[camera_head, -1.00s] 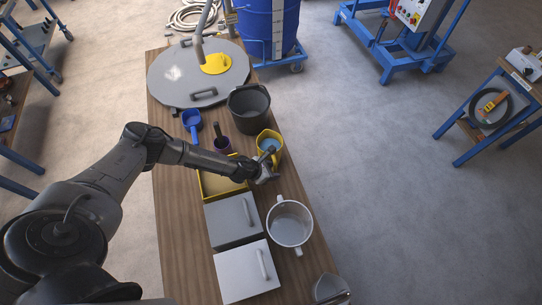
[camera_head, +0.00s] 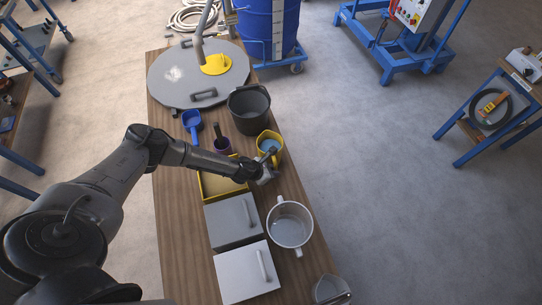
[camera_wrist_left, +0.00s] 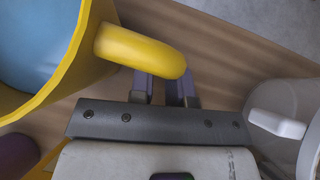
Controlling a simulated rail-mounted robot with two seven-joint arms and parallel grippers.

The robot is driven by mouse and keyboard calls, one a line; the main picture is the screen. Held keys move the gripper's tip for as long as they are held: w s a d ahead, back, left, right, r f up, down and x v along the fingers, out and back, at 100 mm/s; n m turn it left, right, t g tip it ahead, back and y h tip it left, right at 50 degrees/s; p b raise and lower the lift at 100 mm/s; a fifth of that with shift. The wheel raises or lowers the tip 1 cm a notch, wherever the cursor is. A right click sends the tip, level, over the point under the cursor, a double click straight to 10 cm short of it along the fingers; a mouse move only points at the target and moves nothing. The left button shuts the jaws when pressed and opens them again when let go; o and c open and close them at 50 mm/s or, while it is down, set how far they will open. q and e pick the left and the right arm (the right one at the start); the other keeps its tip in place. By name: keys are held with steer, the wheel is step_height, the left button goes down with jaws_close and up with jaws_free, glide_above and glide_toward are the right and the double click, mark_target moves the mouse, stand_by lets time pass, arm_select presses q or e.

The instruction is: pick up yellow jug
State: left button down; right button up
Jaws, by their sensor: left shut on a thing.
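The yellow jug (camera_head: 277,157) stands on the wooden table beside the yellow-rimmed tray, with light blue showing inside it. Its yellow handle (camera_wrist_left: 145,50) reaches across the left wrist view, and the jug's rim and blue inside fill that view's upper left. My left gripper (camera_head: 270,163) is at the jug's near side. In the left wrist view its fingers (camera_wrist_left: 164,86) are shut on the handle, which partly hides their tips. The jug looks upright; whether its base touches the table is hidden. My right gripper is not in view.
A black bucket (camera_head: 249,116) stands behind the jug and a white two-handled pot (camera_head: 289,224) in front. A round grey lid (camera_head: 172,88) lies at the far end.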

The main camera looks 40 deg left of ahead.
mark_target(273, 159)
arm_select(q)
steer(key=shift+r, duration=0.15)
stand_by(0.3)
step_height(273, 159, up, 10)
steer(key=p, duration=0.3)
stand_by(0.9)
